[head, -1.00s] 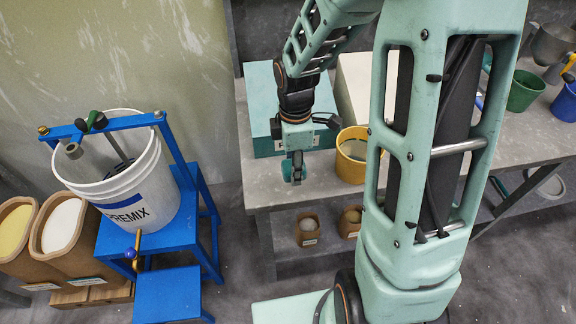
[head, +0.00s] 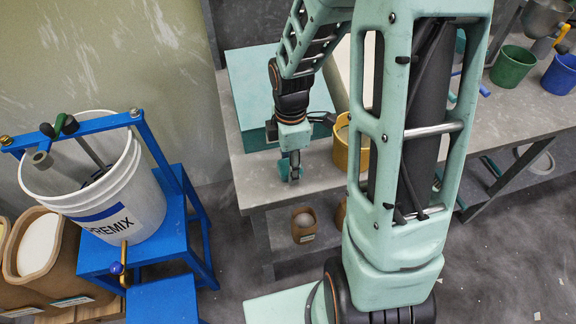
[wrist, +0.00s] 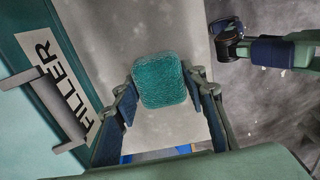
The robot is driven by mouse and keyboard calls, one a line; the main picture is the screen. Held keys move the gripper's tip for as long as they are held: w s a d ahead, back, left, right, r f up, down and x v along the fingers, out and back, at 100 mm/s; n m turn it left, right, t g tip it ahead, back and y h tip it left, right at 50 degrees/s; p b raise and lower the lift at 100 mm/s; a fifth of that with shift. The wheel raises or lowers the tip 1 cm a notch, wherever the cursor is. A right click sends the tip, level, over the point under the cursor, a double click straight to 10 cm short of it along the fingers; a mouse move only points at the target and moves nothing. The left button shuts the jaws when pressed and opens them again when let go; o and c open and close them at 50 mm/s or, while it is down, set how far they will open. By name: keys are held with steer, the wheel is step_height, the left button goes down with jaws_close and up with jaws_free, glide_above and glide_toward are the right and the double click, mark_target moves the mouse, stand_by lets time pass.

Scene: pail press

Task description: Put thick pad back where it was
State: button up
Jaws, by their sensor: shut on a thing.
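The thick pad looks like a teal, rough-textured block (wrist: 160,80) with rounded corners in the wrist view. My gripper (wrist: 163,98) is shut on it, with a dark finger at each side. In the head view my gripper (head: 290,170) points down over the front left part of the grey bench (head: 210,150), left of the yellow bucket (head: 342,150). The pad is hard to tell from the fingers there. I cannot tell whether the pad touches the bench top.
A teal box (head: 247,80) stands on the bench behind my gripper; a teal surface marked FILLER (wrist: 25,110) is close at left in the wrist view. The white PREMIX pail (head: 140,200) sits on a blue stand (head: 175,245) at left. Green (head: 512,68) and blue (head: 562,75) buckets stand far right.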

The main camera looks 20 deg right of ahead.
steer(key=shift+f, duration=0.2)
steer(key=o, duration=1.1)
steer(key=shift+r, duration=0.1)
step_height(320, 180, up, 12)
steer(key=p, duration=0.1)
steer(key=shift+r, duration=0.15)
